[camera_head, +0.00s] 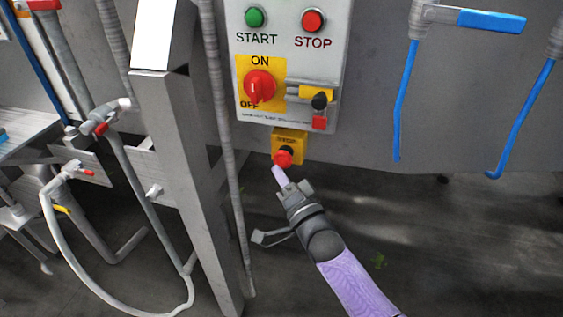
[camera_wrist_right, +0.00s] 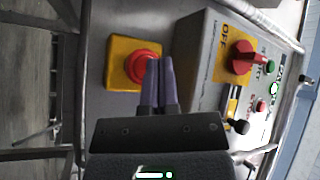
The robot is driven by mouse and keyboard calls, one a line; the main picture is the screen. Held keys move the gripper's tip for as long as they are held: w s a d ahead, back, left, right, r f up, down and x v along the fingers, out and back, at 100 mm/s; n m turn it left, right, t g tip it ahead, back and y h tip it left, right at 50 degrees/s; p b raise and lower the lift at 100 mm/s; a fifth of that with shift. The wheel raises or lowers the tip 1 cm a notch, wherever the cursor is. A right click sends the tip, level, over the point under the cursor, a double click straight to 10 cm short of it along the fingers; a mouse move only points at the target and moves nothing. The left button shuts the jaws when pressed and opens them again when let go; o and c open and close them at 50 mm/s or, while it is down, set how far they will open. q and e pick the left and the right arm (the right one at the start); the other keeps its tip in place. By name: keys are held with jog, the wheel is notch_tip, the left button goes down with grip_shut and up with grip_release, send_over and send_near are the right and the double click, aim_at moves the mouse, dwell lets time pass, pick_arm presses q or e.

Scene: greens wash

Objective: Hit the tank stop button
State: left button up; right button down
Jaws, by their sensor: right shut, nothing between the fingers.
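A red mushroom button (camera_head: 283,158) sticks out of a small yellow box (camera_head: 290,140) below the control panel. In the right wrist view the red button (camera_wrist_right: 143,65) sits on its yellow box (camera_wrist_right: 119,62). My right gripper (camera_head: 278,173) is shut and empty, its pale fingertips just below the red button in the head view. In the wrist view the shut fingers (camera_wrist_right: 159,66) overlap the button's right edge. I cannot tell whether they touch it. A separate red button labelled STOP (camera_head: 313,20) is on the panel above. My left gripper is out of view.
The grey control panel (camera_head: 290,66) carries a green START button (camera_head: 254,17) and a red ON/OFF knob (camera_head: 259,87). A steel post (camera_head: 180,150) and hoses stand to the left. Blue-handled pipes (camera_head: 405,100) hang at right. Open floor lies below.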

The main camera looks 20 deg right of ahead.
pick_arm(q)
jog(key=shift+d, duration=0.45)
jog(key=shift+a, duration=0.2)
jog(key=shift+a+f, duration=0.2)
pick_arm(e)
jog(key=shift+w+d, duration=0.2)
jog(key=shift+w, duration=0.2)
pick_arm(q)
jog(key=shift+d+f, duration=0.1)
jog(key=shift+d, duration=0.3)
pick_arm(e)
jog(key=shift+w+d, duration=0.1)
